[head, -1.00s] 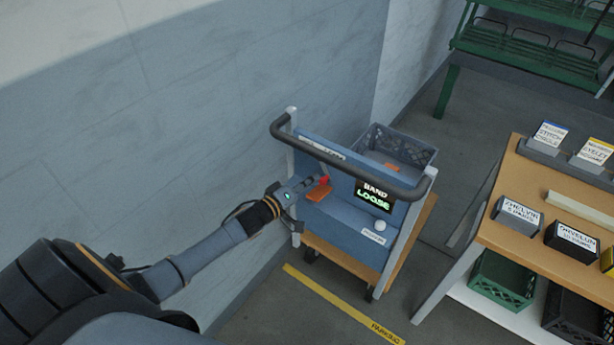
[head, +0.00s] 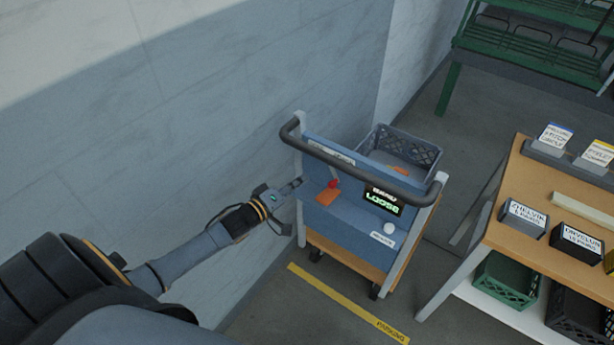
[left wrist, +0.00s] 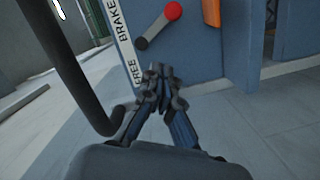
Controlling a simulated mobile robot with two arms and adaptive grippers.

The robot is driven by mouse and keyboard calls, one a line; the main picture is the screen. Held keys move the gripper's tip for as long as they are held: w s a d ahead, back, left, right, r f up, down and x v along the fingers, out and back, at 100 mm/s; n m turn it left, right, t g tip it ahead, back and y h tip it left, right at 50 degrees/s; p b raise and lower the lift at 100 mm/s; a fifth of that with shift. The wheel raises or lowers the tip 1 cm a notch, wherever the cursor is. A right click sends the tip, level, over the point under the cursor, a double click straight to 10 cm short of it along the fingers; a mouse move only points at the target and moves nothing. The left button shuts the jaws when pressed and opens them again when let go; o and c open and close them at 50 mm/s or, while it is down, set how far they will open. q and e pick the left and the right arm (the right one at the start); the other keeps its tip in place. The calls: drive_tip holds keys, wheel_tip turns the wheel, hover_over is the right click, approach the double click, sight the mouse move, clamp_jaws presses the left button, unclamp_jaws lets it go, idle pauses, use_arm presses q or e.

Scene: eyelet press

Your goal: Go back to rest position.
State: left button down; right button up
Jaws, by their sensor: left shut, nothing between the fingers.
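My left gripper (head: 294,186) is shut and empty in the head view, beside the left post of a blue wheeled cart (head: 345,228). It is apart from the red-knobbed lever (head: 333,184) on the cart's panel. In the left wrist view my left gripper (left wrist: 158,72) shows its fingers together, just below the lever (left wrist: 160,25) and the white strip lettered BRAKE and FREE (left wrist: 129,45). An orange piece (head: 327,195) sits beside the lever. The cart's display (head: 383,201) ends in the word LOOSE. My right gripper is out of view.
A wall (head: 200,120) runs close along the left. The cart's dark handle (head: 365,175) stands out in front, with a grey crate (head: 400,153) behind. A wooden table (head: 545,185) with labelled boxes is at right. A yellow floor strip (head: 345,305) lies in front.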

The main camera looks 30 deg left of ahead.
use_arm(q)
drive_tip(key=v, duration=0.5)
drive_tip(key=s+f+m+g+y, duration=0.1)
drive_tip(key=s+f+m+g, duration=0.15)
drive_tip(key=s+f, duration=0.55)
drive_tip(key=s+f+m+g+y, duration=0.1)
drive_tip(key=s+f+g+y, duration=0.15)
drive_tip(key=f, duration=0.95)
drive_tip(key=s+f+m+g+y, duration=0.1)
drive_tip(key=s+f+g, duration=0.2)
drive_tip(key=s+f, duration=0.55)
drive_tip(key=s+d+f+m+g, duration=0.2)
drive_tip(key=s+d+f, duration=0.2)
drive_tip(key=s, duration=0.4)
drive_tip(key=s+d+f+m+g, duration=0.3)
drive_tip(key=s+f, duration=0.3)
drive_tip(key=s, duration=0.2)
drive_tip(key=s+d+f+m+g, duration=0.2)
drive_tip(key=s+d+f, duration=0.2)
drive_tip(key=s, duration=0.4)
drive_tip(key=shift+s+d+f+g+h, duration=0.2)
drive_tip(key=shift+d+f+g+h, duration=0.15)
drive_tip(key=shift+f, duration=0.4)
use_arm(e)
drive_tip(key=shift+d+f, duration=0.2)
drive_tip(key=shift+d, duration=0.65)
